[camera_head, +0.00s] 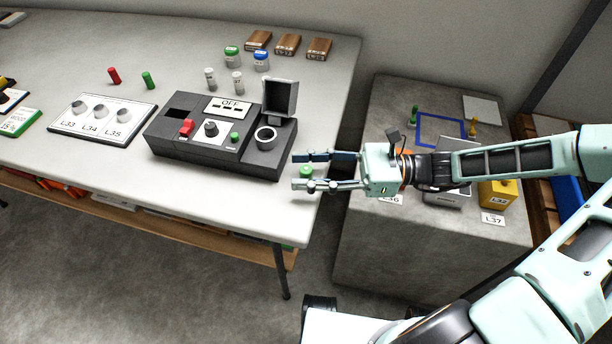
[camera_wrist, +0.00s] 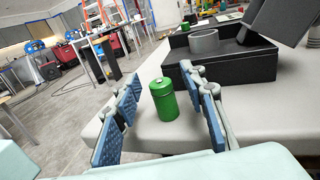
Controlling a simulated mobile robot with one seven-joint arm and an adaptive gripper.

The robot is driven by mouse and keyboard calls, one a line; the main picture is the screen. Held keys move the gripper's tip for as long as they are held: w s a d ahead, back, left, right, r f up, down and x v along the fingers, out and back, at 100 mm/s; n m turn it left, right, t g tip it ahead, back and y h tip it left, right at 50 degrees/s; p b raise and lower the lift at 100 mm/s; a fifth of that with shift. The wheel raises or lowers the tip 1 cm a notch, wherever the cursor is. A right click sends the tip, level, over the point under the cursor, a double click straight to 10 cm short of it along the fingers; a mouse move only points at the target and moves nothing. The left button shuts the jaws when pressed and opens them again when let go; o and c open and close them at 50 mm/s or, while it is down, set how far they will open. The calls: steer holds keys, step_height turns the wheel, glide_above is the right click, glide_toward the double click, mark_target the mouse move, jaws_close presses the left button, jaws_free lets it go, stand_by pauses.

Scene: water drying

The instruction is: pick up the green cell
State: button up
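A green cell (camera_head: 306,172), a short cylinder, stands upright near the right edge of the white table, right of the black device. My gripper (camera_head: 297,171) is open and reaches in from the right, with one finger on each side of the cell. In the wrist view the green cell (camera_wrist: 166,102) shows between the two blue finger pads, with a visible gap to the left pad.
The black device (camera_head: 215,140) with an open lid (camera_head: 280,97) stands close to my fingers. A grey stand (camera_head: 440,240) with a yellow box (camera_head: 497,193) lies under my arm.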

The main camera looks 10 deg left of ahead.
jaws_close()
stand_by(0.3)
steer(key=shift+r, duration=0.1)
